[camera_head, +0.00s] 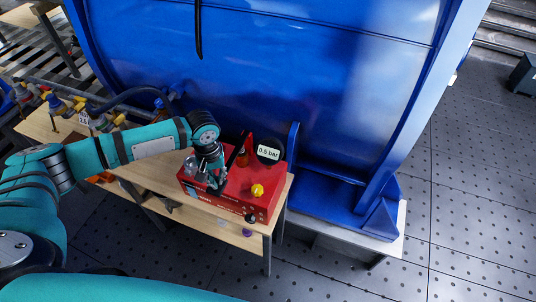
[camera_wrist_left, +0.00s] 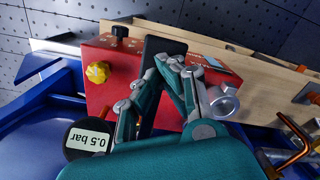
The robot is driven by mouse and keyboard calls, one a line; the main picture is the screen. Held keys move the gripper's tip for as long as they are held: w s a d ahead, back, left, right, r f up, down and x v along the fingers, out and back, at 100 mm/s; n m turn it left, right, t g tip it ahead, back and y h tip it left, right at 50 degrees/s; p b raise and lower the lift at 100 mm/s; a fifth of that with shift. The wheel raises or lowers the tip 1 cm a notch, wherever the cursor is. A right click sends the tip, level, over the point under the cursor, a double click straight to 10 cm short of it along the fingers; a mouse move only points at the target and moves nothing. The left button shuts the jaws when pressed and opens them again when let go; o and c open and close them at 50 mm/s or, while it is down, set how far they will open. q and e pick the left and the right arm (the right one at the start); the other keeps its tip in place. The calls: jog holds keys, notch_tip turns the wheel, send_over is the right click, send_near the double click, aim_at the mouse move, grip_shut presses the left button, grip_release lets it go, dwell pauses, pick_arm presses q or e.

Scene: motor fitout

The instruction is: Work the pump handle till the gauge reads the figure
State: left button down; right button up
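A red pump unit (camera_head: 237,203) stands on a wooden bench, with a yellow knob (camera_head: 257,190) on its top. Its round black gauge (camera_head: 269,151) reads 0.5 bar; the gauge also shows in the left wrist view (camera_wrist_left: 88,140). My left gripper (camera_head: 215,181) is over the pump's top. In the left wrist view, the fingers of my left gripper (camera_wrist_left: 160,70) lie on both sides of the black pump handle (camera_wrist_left: 165,46) and appear closed on it; the exact contact is partly hidden. My right gripper is out of view.
A large blue machine housing (camera_head: 270,70) rises right behind the bench. The wooden bench top (camera_head: 150,172) extends left of the pump, with pipes and valves (camera_head: 75,105) further left. A silver cylindrical part (camera_wrist_left: 222,101) sits beside the fingers. Open tiled floor (camera_head: 470,200) lies right.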

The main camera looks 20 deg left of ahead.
pick_arm(q)
notch_tip(320, 180, down, 2)
jog(key=shift+w+f+b, duration=0.1)
jog(key=shift+f+b, duration=0.05)
jog(key=shift+b, duration=0.2)
notch_tip(320, 180, up, 3)
jog(key=p, duration=0.4)
jog(key=shift+r, duration=0.6)
jog(key=shift+s+r+p, duration=0.25)
jog(key=shift+r+p, duration=0.5)
jog(key=shift+r, duration=0.65)
jog(key=shift+s+r, duration=0.2)
jog(key=shift+r, duration=0.55)
